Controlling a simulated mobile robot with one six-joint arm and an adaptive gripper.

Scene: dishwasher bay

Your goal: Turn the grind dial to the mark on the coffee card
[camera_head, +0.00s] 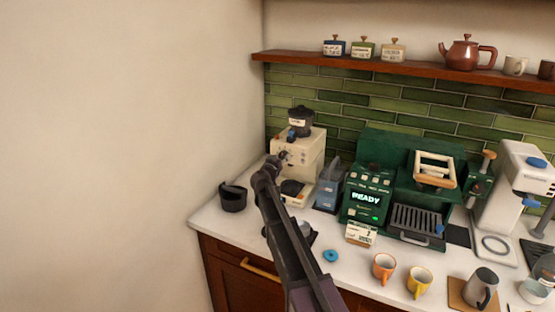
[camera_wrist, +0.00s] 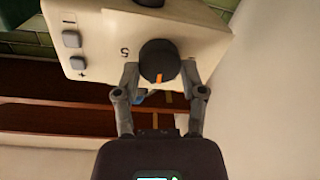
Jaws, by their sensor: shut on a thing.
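The cream grinder (camera_head: 312,150) stands at the back left of the counter. It also fills the top of the wrist view (camera_wrist: 100,30), which shows its face upside down. Its dark round grind dial (camera_wrist: 158,56) has an orange pointer mark, with a printed "5" beside the dial. My gripper (camera_wrist: 159,74) is shut on the dial, one finger on each side. In the head view my gripper (camera_head: 281,158) is at the grinder's front and hides the dial. The coffee card (camera_head: 361,234) stands in front of the green machine; its print is too small to read surely.
A green coffee machine (camera_head: 367,197) reading READY stands right of the grinder. A black cup-like container (camera_head: 233,198) is left of my arm. A blue disc (camera_head: 330,255), an orange mug (camera_head: 384,267) and a yellow mug (camera_head: 419,281) are at the counter's front.

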